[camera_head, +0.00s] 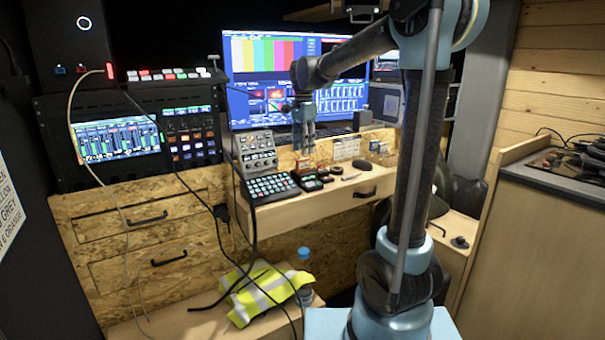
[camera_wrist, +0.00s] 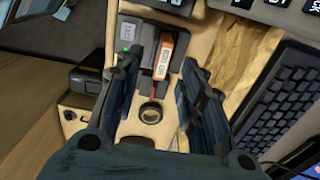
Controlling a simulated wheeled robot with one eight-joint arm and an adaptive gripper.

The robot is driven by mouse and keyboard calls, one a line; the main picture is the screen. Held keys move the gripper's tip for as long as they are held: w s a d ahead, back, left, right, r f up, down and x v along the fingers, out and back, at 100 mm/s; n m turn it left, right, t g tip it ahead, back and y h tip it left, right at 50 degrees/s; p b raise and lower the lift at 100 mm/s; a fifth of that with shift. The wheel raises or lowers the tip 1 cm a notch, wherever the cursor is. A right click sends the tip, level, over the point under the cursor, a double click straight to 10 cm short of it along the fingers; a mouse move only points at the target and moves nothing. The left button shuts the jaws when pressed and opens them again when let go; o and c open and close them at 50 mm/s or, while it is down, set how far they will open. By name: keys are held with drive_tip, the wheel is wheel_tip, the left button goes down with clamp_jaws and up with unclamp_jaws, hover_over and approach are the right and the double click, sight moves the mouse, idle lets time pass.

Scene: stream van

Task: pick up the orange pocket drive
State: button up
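The orange pocket drive (camera_wrist: 166,55) has a pale label and shows between my two fingers in the wrist view. It lies beside dark box-like items (camera_wrist: 130,36) on the wooden desk. My gripper (camera_wrist: 162,62) is open, its dark fingers apart to the left and right of the drive, with no contact visible. In the head view my gripper (camera_head: 306,148) points down above the desk (camera_head: 335,197), over a cluster of small items. I cannot pick out the drive with certainty in that view.
A dark ring-shaped object (camera_wrist: 151,113) lies near the drive. A keyboard (camera_wrist: 287,105) is to the right in the wrist view, and a dark box (camera_wrist: 87,79) to the left. In the head view, a button panel (camera_head: 270,187) stands left of the small items, with monitors (camera_head: 290,85) behind.

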sight(303, 162)
drive_tip(key=shift+w+f, duration=0.2)
drive_tip(key=shift+f, duration=3.25)
drive_tip(key=shift+c, duration=0.6)
clamp_jaws()
